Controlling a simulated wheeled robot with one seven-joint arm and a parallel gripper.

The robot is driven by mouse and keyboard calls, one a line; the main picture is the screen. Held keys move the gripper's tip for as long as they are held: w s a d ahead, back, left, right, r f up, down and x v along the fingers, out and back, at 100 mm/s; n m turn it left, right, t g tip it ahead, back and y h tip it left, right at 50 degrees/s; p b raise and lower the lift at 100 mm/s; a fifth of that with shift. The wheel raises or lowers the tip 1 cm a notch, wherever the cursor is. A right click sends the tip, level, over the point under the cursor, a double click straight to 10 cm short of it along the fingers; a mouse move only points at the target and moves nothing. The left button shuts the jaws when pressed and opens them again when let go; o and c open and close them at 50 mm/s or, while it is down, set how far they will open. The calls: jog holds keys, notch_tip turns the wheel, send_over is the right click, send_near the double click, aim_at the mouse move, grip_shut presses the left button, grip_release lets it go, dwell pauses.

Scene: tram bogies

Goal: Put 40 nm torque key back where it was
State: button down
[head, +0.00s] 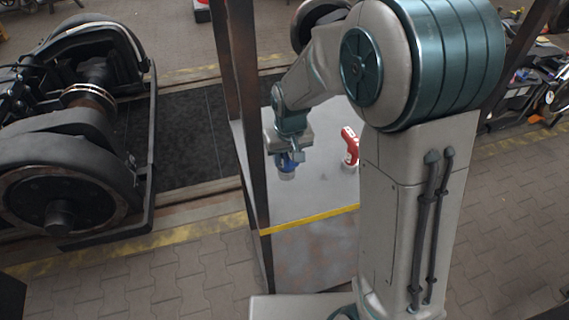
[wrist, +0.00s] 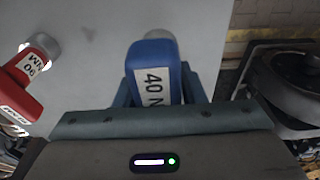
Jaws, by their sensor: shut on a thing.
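The 40 nm torque key is blue with a white "40 N" label, its last part hidden, and a grey metal end; it shows in the wrist view (wrist: 152,72). In the head view the blue key (head: 287,163) hangs under my gripper (head: 288,150), over or on the grey tabletop (head: 305,203); I cannot tell whether it touches. My gripper (wrist: 153,92) is shut on the blue key. A red key (head: 350,145) stands on the same tabletop to the right; in the wrist view it is at the left, labelled "90 NM" (wrist: 35,68).
Dark uprights (head: 240,90) frame the table, one close to the left of my gripper. A yellow strip (head: 310,219) marks the table's front edge. A large bogie wheel (head: 60,190) stands at the left. The tabletop between the two keys looks clear.

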aim_at(285, 167)
jog(key=shift+w+a+f, duration=0.1)
jog(key=shift+a+f, duration=0.15)
jog(key=shift+f, duration=0.15)
jog(key=shift+f+p, duration=0.45)
jog(key=shift+f, duration=1.3)
jog(key=shift+f, duration=0.2)
jog(key=c, duration=0.9)
grip_release()
jog(key=shift+r, duration=0.1)
